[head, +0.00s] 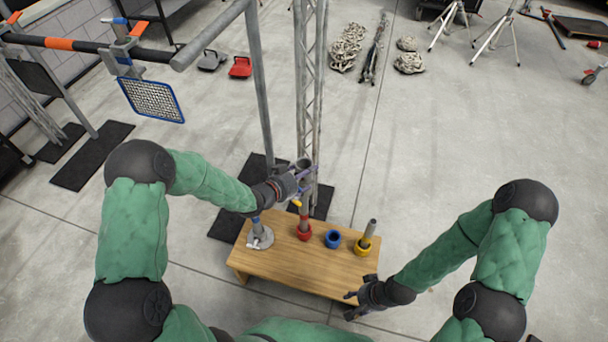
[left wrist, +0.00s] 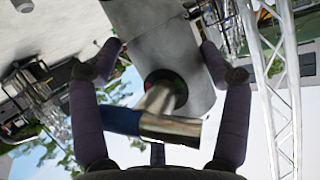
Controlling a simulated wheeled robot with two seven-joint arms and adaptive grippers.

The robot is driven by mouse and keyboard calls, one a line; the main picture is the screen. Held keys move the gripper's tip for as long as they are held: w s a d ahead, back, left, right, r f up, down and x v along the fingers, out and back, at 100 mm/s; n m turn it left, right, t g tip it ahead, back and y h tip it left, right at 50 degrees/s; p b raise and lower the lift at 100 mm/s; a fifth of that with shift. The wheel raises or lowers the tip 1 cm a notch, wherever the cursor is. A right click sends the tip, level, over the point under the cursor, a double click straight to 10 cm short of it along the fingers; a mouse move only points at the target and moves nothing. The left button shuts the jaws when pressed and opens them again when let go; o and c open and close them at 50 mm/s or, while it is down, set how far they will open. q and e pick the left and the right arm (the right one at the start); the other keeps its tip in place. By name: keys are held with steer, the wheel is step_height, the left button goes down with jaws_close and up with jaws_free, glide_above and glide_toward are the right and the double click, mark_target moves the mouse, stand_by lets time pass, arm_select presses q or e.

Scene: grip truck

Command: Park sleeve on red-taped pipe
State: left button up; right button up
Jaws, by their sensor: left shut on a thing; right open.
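My left gripper (head: 288,187) is shut on a grey metal sleeve (head: 303,164) and holds it above the table, over or close to the pipe (head: 304,222) in the red collar (head: 304,234). In the left wrist view the sleeve (left wrist: 185,60) lies between the fingers, its dark open end facing the camera. A shiny tube with a blue band (left wrist: 125,120) shows in front of that opening. I cannot tell whether the sleeve is around the pipe or only near it. My right gripper (head: 362,297) is open and empty by the table's front right edge.
A truss tower (head: 312,80) rises behind. A framed mesh panel (head: 152,100) hangs at upper left.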

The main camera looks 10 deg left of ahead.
mark_target(302, 187)
arm_select(q)
steer(key=shift+f, duration=0.15)
steer(key=shift+f+b, duration=2.05)
steer(key=shift+f, duration=0.25)
steer(key=shift+f, duration=0.3)
steer(key=o, duration=1.5)
steer(key=shift+o, duration=0.9)
steer(key=shift+f, duration=0.15)
